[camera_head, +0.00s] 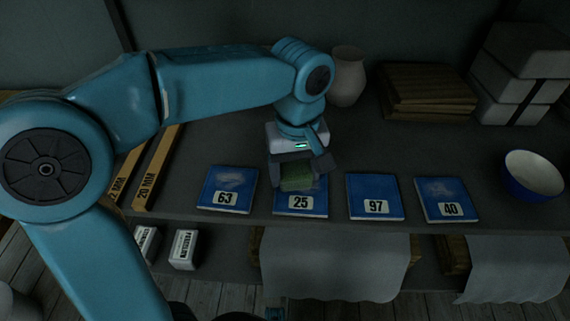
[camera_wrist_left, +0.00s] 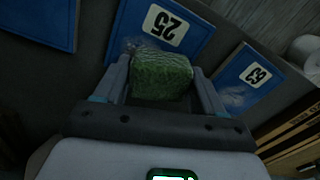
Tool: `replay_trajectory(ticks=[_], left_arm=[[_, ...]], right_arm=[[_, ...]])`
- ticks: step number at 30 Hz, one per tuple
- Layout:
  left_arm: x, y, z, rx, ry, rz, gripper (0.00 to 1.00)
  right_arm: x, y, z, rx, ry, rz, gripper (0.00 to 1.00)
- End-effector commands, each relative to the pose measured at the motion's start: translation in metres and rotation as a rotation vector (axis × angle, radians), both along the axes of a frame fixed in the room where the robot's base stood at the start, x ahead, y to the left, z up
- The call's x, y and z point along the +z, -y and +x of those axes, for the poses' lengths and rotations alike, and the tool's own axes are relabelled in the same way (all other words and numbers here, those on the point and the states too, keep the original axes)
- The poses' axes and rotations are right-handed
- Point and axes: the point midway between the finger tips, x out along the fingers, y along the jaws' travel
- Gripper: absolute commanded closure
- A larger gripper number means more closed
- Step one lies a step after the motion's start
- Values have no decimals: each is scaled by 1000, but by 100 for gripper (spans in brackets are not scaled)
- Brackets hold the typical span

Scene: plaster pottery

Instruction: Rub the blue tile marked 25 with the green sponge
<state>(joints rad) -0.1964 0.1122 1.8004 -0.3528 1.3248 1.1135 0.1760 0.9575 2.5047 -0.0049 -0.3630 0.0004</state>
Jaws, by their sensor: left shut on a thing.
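The blue tile marked 25 (camera_head: 301,205) lies on the dark shelf, second from the left in a row of blue tiles. My left gripper (camera_head: 300,176) is over the back part of this tile, pointing down, and is shut on the green sponge (camera_head: 297,184). In the left wrist view the green sponge (camera_wrist_left: 161,76) sits between the fingers, in front of the tile marked 25 (camera_wrist_left: 190,42). A pale smudge shows on that tile beside the sponge. I cannot tell whether the sponge touches the tile. My right gripper is not in view.
Tiles marked 63 (camera_head: 228,188), 97 (camera_head: 375,196) and 40 (camera_head: 446,199) lie alongside, with pale smudges on some. A vase (camera_head: 347,76), stacked boards (camera_head: 427,88), pale blocks (camera_head: 515,70) and a bowl (camera_head: 533,174) stand around. Wooden strips (camera_head: 158,168) lie left.

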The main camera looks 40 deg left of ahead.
Motion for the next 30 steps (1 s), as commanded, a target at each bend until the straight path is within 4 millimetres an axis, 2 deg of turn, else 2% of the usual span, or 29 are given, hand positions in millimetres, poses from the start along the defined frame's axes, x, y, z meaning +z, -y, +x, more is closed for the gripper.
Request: replay_trajectory(ticks=[2, 10, 21, 30], left_arm=[[3, 7, 4, -3, -1, 1, 55], [1, 17, 10, -2, -1, 1, 55], [-1, 44, 26, -1, 0, 0, 55], [-4, 38, 22, 1, -1, 0, 55]], right_arm=[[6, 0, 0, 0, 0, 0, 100], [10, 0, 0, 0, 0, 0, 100], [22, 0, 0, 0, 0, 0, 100], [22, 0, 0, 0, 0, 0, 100]])
